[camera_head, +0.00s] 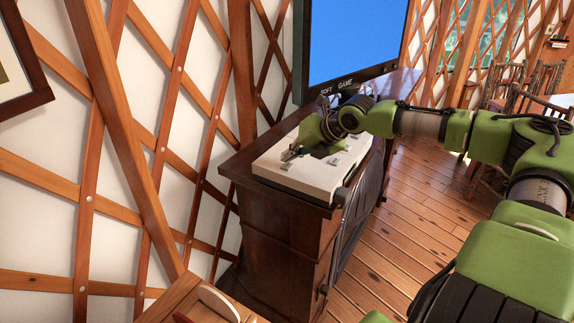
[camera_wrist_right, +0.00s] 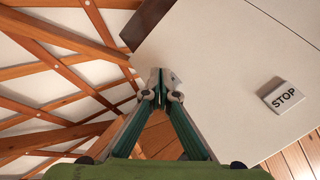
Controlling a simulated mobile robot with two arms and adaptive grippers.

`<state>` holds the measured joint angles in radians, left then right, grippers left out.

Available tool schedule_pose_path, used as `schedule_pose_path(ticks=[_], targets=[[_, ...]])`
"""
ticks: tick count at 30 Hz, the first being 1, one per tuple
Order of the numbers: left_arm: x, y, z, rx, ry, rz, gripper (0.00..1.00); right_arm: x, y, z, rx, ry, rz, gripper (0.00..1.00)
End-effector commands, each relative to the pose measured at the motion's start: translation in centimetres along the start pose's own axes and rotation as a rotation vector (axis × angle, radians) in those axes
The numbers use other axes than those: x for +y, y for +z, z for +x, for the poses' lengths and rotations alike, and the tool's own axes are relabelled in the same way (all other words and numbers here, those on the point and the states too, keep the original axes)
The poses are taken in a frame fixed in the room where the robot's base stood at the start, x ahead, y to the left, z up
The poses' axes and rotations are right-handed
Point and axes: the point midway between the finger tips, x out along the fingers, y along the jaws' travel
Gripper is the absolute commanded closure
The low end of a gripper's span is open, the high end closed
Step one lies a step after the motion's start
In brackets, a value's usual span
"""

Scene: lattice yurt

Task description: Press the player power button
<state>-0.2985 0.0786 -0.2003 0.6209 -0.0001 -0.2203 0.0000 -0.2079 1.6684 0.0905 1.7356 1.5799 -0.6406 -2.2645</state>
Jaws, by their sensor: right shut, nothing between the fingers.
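The player (camera_head: 315,182) is a flat, cream-white box on top of the dark wooden cabinet. It also fills the upper right of the right wrist view (camera_wrist_right: 220,50). Small grey buttons sit on its top, and one, marked STOP (camera_wrist_right: 283,97), is clear of my fingers in the wrist view. I cannot make out which button is the power button. My right gripper (camera_head: 291,154) is shut and empty, low over the player's near left part. In the wrist view its fingertips (camera_wrist_right: 161,78) overlap the player's edge; whether they touch it I cannot tell. My left gripper is in neither view.
The dark cabinet (camera_head: 275,225) stands against the lattice wall (camera_head: 130,130). A screen (camera_head: 355,40) showing plain blue stands behind the player. Wooden chairs (camera_head: 520,90) stand at the far right. The plank floor (camera_head: 405,215) right of the cabinet is clear.

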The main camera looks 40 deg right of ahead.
Motion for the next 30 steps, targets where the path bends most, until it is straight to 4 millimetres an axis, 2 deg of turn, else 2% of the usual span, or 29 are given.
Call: schedule_pose_path(ticks=[30], targets=[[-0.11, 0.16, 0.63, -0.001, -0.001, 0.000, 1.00, -0.45, -0.48, 0.62, 0.000, 0.000, 0.000, 1.00]])
